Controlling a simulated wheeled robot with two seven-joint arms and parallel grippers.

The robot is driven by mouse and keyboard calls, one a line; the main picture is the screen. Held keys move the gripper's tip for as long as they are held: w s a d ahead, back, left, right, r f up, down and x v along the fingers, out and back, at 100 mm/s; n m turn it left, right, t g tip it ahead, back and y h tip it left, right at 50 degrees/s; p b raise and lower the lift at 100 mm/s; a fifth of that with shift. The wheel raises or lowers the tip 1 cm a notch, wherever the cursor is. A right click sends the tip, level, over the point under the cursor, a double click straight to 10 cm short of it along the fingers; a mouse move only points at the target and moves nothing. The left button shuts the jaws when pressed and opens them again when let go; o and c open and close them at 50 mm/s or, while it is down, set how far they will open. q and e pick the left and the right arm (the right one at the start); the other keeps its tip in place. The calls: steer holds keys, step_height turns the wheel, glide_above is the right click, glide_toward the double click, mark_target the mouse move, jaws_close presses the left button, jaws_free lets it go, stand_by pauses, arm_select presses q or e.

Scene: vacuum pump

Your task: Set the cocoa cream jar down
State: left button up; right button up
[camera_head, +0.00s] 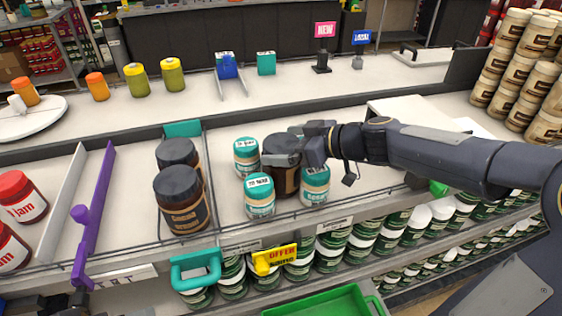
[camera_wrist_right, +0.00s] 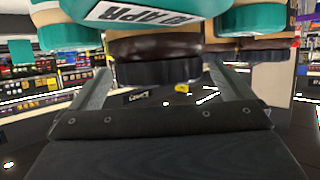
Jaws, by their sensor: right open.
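The cocoa cream jar (camera_head: 285,178), dark with a brown label, stands upright on the shelf among several teal-lidded jars. My right gripper (camera_head: 300,146) reaches in from the right at the jar's upper part, hiding some of its lid. In the right wrist view, the jar (camera_wrist_right: 155,50) shows upside down between the spread fingers of the open right gripper (camera_wrist_right: 165,88). Contact with the fingers cannot be made out. Two similar dark jars (camera_head: 182,200) stand to the left. Dark parts, seemingly my left gripper (camera_head: 72,300), show at the bottom left edge; their jaws are unclear.
Teal-lidded jars (camera_head: 260,196) crowd the front and sides of the cocoa jar. A purple bar (camera_head: 95,205) and red-lidded jam jars (camera_head: 20,196) are at the left. A green basket (camera_head: 325,302) is below. The upper shelf (camera_head: 300,88) has free room.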

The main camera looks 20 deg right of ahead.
steer(key=shift+x, duration=0.8)
steer(key=shift+d, duration=0.1)
steer(key=c, duration=2)
